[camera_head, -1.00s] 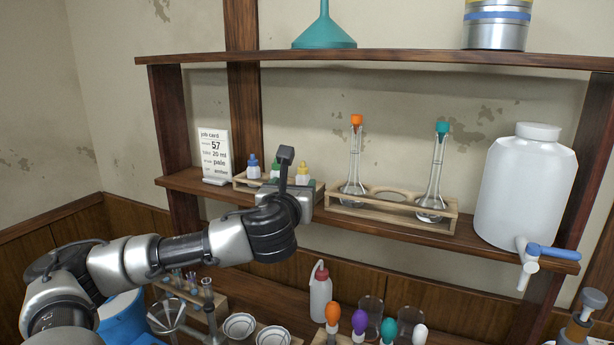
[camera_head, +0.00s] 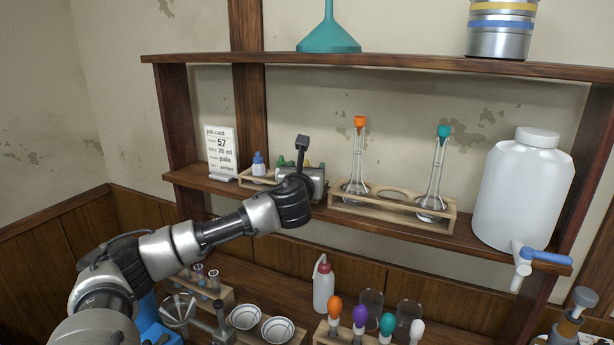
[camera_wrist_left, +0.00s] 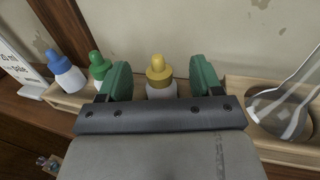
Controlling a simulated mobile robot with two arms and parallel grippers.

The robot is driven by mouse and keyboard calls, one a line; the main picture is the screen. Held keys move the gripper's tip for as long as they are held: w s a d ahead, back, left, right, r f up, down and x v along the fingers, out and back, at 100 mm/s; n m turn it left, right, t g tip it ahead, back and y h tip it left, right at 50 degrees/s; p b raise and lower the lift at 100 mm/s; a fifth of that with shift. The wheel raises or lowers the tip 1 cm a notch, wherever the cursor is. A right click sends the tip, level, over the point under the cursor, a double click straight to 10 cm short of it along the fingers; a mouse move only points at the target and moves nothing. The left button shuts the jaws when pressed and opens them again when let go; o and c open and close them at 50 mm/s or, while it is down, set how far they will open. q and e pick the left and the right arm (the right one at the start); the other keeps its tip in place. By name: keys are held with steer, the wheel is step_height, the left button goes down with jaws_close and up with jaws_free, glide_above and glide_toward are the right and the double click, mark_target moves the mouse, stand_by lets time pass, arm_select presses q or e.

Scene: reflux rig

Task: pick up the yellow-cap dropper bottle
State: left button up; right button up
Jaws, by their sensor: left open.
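The yellow-cap dropper bottle (camera_wrist_left: 160,77) shows in the left wrist view, a white bottle with a yellow top, standing upright. My left gripper (camera_wrist_left: 163,84) is open, its green fingers on either side of the bottle; I cannot tell whether they touch it. In the head view the left gripper (camera_head: 303,170) is at the middle shelf and mostly hides this bottle. The blue-cap bottle (camera_wrist_left: 65,73) and green-cap bottle (camera_wrist_left: 98,66) stand to the left in the same small wooden rack (camera_head: 245,180). My right gripper is not in view.
A wooden holder (camera_head: 394,210) with an orange-stoppered flask (camera_head: 357,170) and a teal-stoppered flask (camera_head: 436,180) stands just right of the gripper. A job card (camera_head: 221,152) stands left. A large white jug (camera_head: 525,190) is farther right. The upper shelf (camera_head: 400,64) runs above.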

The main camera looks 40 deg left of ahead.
arm_select(q)
steer(key=c, duration=0.8)
steer(key=shift+o, duration=0.2)
step_height(320, 180, up, 10)
steer(key=shift+b, duration=0.3)
